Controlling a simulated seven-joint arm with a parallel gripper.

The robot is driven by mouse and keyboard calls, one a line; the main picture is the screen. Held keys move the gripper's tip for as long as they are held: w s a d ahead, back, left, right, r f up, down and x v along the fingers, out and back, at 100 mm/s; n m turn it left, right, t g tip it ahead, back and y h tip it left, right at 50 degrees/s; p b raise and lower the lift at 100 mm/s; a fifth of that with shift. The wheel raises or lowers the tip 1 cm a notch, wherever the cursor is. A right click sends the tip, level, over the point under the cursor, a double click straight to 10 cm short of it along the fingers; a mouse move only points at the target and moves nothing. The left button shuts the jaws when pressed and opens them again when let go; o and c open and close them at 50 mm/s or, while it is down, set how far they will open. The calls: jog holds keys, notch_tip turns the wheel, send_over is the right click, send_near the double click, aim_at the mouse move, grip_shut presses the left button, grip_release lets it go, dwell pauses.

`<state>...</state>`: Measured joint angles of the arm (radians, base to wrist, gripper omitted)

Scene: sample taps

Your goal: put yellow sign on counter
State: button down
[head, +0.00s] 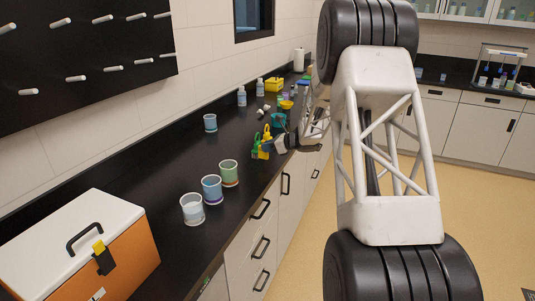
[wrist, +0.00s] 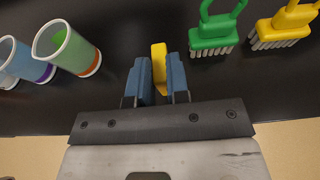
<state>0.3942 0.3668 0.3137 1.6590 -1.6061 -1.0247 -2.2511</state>
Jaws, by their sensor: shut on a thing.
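In the wrist view, a slim yellow piece, which looks like the yellow sign (wrist: 159,62), stands between the two blue finger pads of my gripper (wrist: 160,80). The gripper is shut on it. Below it is the black counter (wrist: 120,35); whether the sign touches the counter I cannot tell. In the head view, my gripper (head: 279,146) is at the counter's front edge, beside small green and yellow items. The sign cannot be told apart from them there.
A green brush (wrist: 213,30) and a yellow brush (wrist: 288,22) are to the right in the wrist view; cups (wrist: 66,48) are to the left. An orange cooler box (head: 130,262) stands at the near end of the counter. Bottles (head: 241,96) stand farther back. Bare counter lies behind the cups.

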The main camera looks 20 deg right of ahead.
jog(key=shift+w+d+f, duration=0.1)
jog(key=shift+w+d, duration=0.05)
jog(key=shift+w, duration=0.5)
jog(key=shift+f, duration=1.75)
jog(key=shift+f, duration=0.1)
jog(key=c, duration=1.1)
grip_release()
jog(key=shift+s+d, duration=0.1)
jog(key=shift+s, duration=0.05)
jog(key=v, duration=1.1)
jog(key=shift+s+d+r, duration=0.2)
jog(key=shift+s+r, duration=0.05)
jog(key=shift+r, duration=0.1)
